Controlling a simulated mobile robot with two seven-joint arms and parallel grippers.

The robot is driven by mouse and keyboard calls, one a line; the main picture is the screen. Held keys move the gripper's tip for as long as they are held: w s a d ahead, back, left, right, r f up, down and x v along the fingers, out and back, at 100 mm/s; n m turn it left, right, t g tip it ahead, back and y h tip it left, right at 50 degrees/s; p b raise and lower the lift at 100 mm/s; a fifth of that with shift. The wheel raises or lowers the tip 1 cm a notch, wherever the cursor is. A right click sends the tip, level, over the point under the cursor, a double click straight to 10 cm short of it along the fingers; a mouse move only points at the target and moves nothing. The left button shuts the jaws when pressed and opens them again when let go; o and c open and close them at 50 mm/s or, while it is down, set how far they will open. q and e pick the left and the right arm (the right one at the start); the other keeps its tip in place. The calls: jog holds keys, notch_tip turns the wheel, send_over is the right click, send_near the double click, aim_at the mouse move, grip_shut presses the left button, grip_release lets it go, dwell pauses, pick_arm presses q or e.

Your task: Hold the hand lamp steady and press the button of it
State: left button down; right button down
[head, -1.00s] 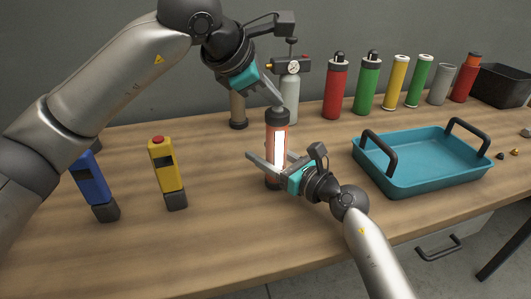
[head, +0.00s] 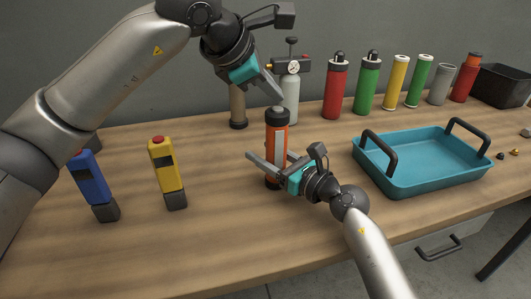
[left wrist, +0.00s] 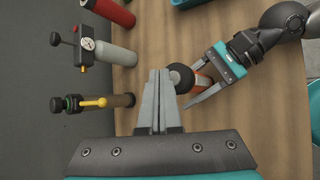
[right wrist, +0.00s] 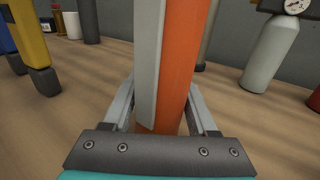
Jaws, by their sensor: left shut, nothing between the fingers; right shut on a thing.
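The hand lamp (head: 276,145) stands upright on the table, orange with a black cap and a grey, unlit strip down its side. My right gripper (head: 281,167) is shut around its lower body, and the orange body also fills the right wrist view (right wrist: 180,70) between the fingers. My left gripper (head: 276,93) is shut and empty, its tips just above the lamp's cap. In the left wrist view the closed fingers (left wrist: 158,75) are beside the dark round cap (left wrist: 182,78). I cannot make out the button clearly.
A blue tool (head: 92,180) and a yellow tool (head: 166,170) stand to the left. A gauge bottle (head: 290,95) and a dark cylinder (head: 238,105) are behind the lamp. A teal tray (head: 420,182) lies to the right, with several cylinders behind it.

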pick_arm(q)
notch_tip(320, 180, up, 6)
dwell(0.5)
pick_arm(e)
jog(key=shift+c, duration=0.6)
grip_release()
